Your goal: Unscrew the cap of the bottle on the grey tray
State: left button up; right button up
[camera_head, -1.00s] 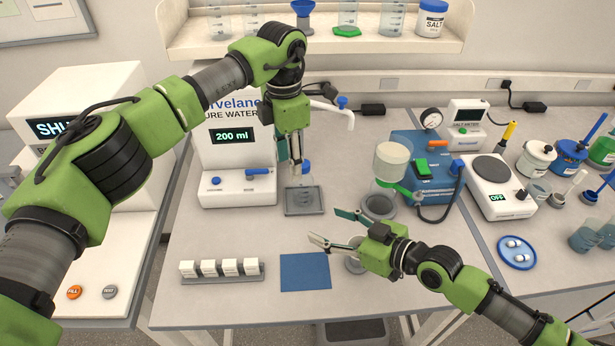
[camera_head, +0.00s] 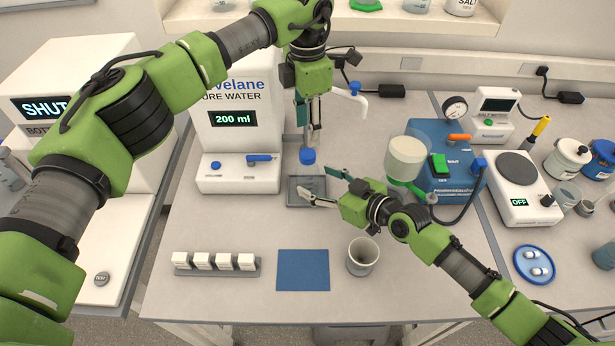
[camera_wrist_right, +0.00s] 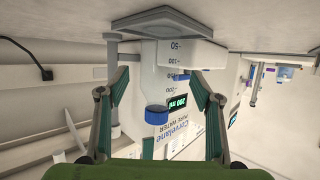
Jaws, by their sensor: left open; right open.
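The clear bottle (camera_head: 309,183) stands upright on the grey tray (camera_head: 306,203) in front of the water dispenser. Its blue cap (camera_head: 307,156) is on; it also shows in the right wrist view (camera_wrist_right: 156,115), where the picture is upside down. My left gripper (camera_head: 309,141) points down just above the cap, its fingers open; whether they touch the cap I cannot tell. My right gripper (camera_head: 320,182) is open beside the bottle, coming from the right. In the right wrist view its fingers (camera_wrist_right: 160,75) are spread, with the graduated bottle (camera_wrist_right: 173,62) between and beyond them, apparently ungripped.
The water dispenser (camera_head: 238,150) stands behind left, reading 200 ml. A grey cup (camera_head: 362,257) stands below my right forearm. A blue mat (camera_head: 303,270) and a rack of white blocks (camera_head: 217,267) lie in front. A blue pump device (camera_head: 450,165) stands to the right.

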aim_at(316, 180)
jog(key=x, duration=0.3)
jog(key=shift+w+a+f, duration=0.1)
jog(key=shift+w+a, duration=0.1)
jog(key=shift+w, duration=0.15)
jog(key=shift+w+a+f, duration=0.1)
jog(key=shift+w+a, duration=0.05)
jog(key=shift+a, duration=0.2)
jog(key=shift+w, duration=0.1)
